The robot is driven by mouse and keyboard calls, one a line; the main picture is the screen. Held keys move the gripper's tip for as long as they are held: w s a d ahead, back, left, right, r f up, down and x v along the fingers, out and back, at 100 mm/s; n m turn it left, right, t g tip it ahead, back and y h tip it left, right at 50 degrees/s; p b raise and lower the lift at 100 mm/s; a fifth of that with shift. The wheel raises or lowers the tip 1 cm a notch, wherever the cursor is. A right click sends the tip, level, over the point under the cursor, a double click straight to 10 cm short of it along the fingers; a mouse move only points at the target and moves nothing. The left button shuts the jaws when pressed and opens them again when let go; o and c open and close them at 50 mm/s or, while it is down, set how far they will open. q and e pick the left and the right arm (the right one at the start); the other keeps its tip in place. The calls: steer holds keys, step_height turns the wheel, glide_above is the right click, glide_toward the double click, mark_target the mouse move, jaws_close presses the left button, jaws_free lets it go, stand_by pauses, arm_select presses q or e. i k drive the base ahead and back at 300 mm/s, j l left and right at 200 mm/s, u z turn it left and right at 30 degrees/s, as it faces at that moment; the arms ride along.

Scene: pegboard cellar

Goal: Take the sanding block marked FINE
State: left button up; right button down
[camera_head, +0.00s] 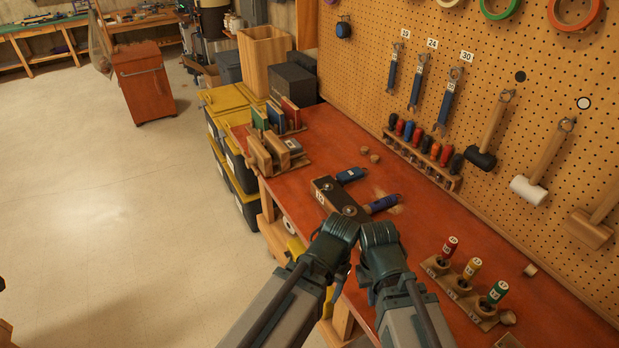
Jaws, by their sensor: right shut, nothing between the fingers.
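Several upright blocks stand in a wooden rack (300,161) at the far left end of the red bench. A tan block (258,153) and another tan block (276,150) stand in its front row, beside a greyish one (292,146). Behind them stand a green block (259,117) and a red block (291,114). No FINE marking is legible. My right gripper (377,233) is shut and empty over the bench's front edge. My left gripper (342,229) is close beside it; its fingers are hard to make out. Both are well short of the rack.
A dark holder (328,188) and blue-handled tools (350,175) lie on the bench (420,235) just beyond my grippers. A wooden stand (468,300) with red, yellow and green-topped tools is at right. Mallets and screwdrivers line the pegboard (390,20).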

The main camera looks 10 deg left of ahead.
mark_target(349, 176)
steer(key=i+j, duration=0.15)
steer(key=j, duration=0.25)
steer(key=i+j, duration=0.15)
steer(key=j, duration=0.25)
steer(key=i+j, duration=0.15)
steer(key=j, duration=0.25)
steer(key=i+j, duration=0.1)
steer(key=j, duration=0.3)
steer(key=i+j, duration=0.15)
steer(key=j, duration=0.25)
steer(key=i+j, duration=0.15)
steer(key=j, duration=0.25)
steer(key=z, duration=2.1)
